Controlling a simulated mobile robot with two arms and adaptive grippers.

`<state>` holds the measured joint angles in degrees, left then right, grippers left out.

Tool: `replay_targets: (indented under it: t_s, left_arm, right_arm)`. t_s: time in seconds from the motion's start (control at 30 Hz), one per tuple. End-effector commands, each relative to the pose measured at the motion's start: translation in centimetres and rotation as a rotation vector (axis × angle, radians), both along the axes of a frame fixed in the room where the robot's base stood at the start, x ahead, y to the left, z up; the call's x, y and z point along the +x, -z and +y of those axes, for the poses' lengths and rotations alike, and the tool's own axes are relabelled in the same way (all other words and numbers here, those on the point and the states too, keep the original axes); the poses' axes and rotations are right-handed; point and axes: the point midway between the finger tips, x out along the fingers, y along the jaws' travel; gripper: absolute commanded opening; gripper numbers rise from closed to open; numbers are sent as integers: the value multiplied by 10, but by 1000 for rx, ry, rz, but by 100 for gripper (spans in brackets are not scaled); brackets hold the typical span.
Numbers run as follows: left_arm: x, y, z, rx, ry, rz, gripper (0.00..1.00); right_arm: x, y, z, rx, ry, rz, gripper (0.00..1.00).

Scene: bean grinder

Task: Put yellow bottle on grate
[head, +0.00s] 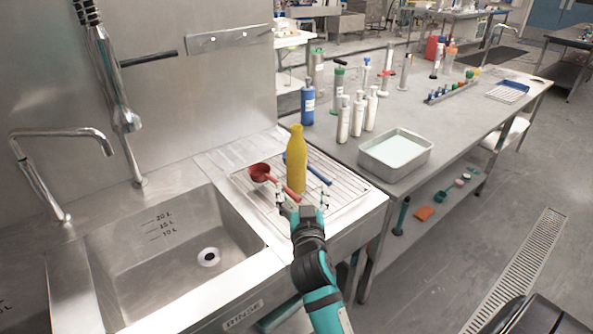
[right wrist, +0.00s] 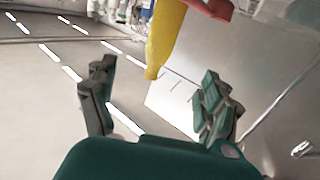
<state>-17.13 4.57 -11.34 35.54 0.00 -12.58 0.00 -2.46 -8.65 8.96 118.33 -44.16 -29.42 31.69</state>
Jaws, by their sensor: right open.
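The yellow bottle (head: 297,163) stands upright on the wire grate (head: 349,190) beside the sink in the head view. In the right wrist view the bottle (right wrist: 164,35) shows at the top, beyond the fingertips, with its narrow end toward the fingers. My right gripper (head: 303,198) is in front of the bottle's lower part, its fingers spread and empty. Its open fingers also show in the right wrist view (right wrist: 156,98). The exact contact between the bottle's base and the grate is partly hidden by the gripper. My left gripper is not in view.
A red scoop (head: 260,173) and a blue-handled tool (head: 318,174) lie on the grate close to the bottle. The steel sink (head: 180,245) is at left. White bottles (head: 357,115), a blue bottle (head: 307,104) and a metal tray (head: 395,153) stand on the bench at right.

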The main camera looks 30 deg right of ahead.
Motion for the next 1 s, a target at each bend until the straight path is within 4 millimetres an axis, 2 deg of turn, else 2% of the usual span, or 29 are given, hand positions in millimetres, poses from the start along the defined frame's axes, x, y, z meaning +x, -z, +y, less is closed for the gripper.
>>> replay_targets:
  t_s: [0.13, 0.5, 0.83, 1.0]
  left_arm:
    - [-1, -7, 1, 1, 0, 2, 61]
    - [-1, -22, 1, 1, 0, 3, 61]
    - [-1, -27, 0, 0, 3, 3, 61]
    - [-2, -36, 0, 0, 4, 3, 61]
  right_arm:
    - [22, -7, -12, -9, 0, -11, 83]
    - [89, -5, -50, -7, 0, -8, 83]
    - [113, -5, -63, -5, 0, -7, 83]
    - [134, -7, -76, -4, 1, -7, 83]
